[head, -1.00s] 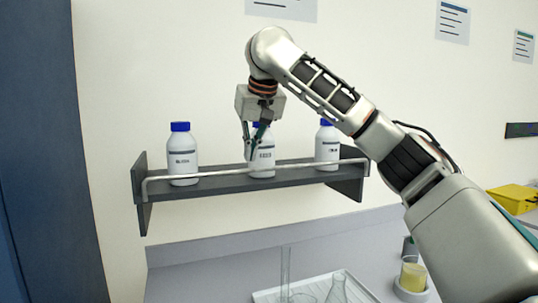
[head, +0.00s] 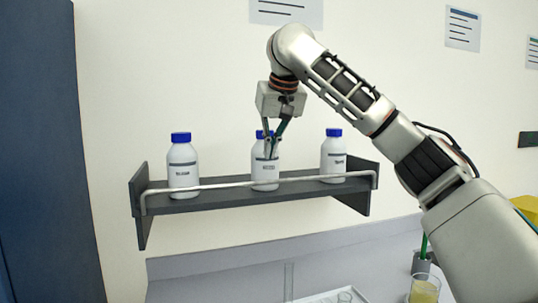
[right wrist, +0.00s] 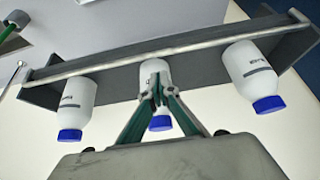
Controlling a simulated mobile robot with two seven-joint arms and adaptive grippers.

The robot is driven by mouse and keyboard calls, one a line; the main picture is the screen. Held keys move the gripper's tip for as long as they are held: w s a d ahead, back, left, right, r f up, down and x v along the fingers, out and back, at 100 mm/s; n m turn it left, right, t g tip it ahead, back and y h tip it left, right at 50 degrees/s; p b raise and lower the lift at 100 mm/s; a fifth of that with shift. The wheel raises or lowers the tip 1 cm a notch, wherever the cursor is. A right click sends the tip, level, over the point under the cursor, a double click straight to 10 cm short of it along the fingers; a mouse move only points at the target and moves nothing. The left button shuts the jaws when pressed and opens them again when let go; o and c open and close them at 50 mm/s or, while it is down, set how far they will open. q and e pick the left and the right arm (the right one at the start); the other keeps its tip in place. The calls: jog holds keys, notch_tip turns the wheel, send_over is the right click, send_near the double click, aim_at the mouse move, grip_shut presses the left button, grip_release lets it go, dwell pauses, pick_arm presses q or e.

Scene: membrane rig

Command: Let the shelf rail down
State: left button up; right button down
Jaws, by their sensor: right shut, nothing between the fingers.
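The shelf rail (head: 222,185) is a thin pale bar across the front of the dark grey wall shelf (head: 220,201). It stands above the shelf board, in front of the bottles' lower parts. It also shows in the right wrist view (right wrist: 205,42). My right gripper (head: 269,156) is shut and empty, pointing down in front of the middle bottle (head: 265,174), with its tips a little above the rail. In the right wrist view its tips (right wrist: 157,88) overlap the middle bottle; I cannot tell whether they touch it. My left gripper is not in view.
A left bottle (head: 182,166) and a right bottle (head: 333,157), both white with blue caps, stand on the shelf. Below is a grey bench with a white tray (head: 325,298) and a beaker of yellow liquid (head: 424,289).

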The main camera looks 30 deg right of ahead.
jog(key=x, duration=0.7)
jog(key=shift+w+f, duration=0.2)
jog(key=shift+f, duration=0.15)
jog(key=shift+w+d+f, duration=0.1)
jog(key=shift+w+f, duration=0.05)
jog(key=shift+f, duration=0.1)
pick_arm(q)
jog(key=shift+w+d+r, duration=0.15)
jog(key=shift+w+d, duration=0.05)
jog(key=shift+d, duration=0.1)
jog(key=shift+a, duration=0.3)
